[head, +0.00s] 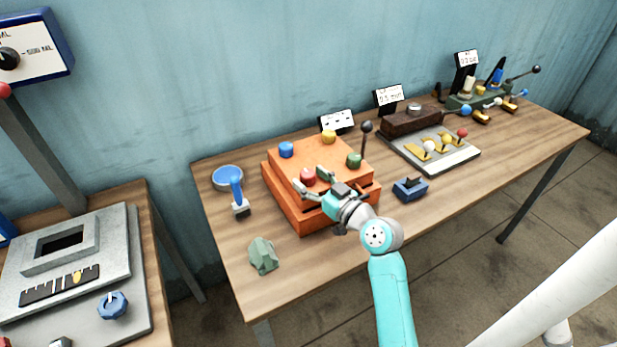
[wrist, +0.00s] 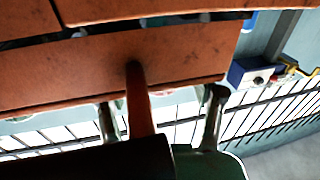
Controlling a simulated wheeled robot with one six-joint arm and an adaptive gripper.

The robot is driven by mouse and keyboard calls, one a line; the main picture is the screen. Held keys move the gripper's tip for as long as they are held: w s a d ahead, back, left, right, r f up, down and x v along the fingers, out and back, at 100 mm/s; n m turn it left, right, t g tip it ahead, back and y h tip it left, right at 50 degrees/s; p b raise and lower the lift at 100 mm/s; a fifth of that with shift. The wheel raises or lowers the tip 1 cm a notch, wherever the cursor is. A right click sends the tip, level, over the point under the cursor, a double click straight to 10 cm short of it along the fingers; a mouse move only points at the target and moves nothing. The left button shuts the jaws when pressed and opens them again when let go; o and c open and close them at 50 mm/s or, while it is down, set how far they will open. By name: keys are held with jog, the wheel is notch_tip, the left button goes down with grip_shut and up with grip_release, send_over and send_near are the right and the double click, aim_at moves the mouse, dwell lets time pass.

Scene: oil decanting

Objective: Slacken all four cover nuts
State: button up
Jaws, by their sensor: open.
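An orange box with a stepped cover (head: 318,160) stands on the wooden table in the head view. Four coloured nuts sit at the cover's corners: blue (head: 286,149), yellow (head: 328,137), red (head: 307,175) and green (head: 354,160). My gripper (head: 312,181) is open at the near side of the cover, its fingers spread around or just in front of the red nut; I cannot tell whether they touch it. In the wrist view, orange faces of the box (wrist: 190,55) fill the upper part, an orange-brown rod (wrist: 137,95) shows between my fingers, and no nut is clearly seen.
A black-knobbed lever (head: 366,127) rises beside the box's right side. A blue bowl (head: 227,177), a blue-handled tool (head: 237,192), a green lump (head: 263,254) and a dark blue block (head: 411,188) lie around it. A grey lever panel (head: 440,157) stands right. The front table edge is clear.

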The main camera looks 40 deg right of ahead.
jog(key=s, duration=1)
jog(key=shift+s+a, duration=0.4)
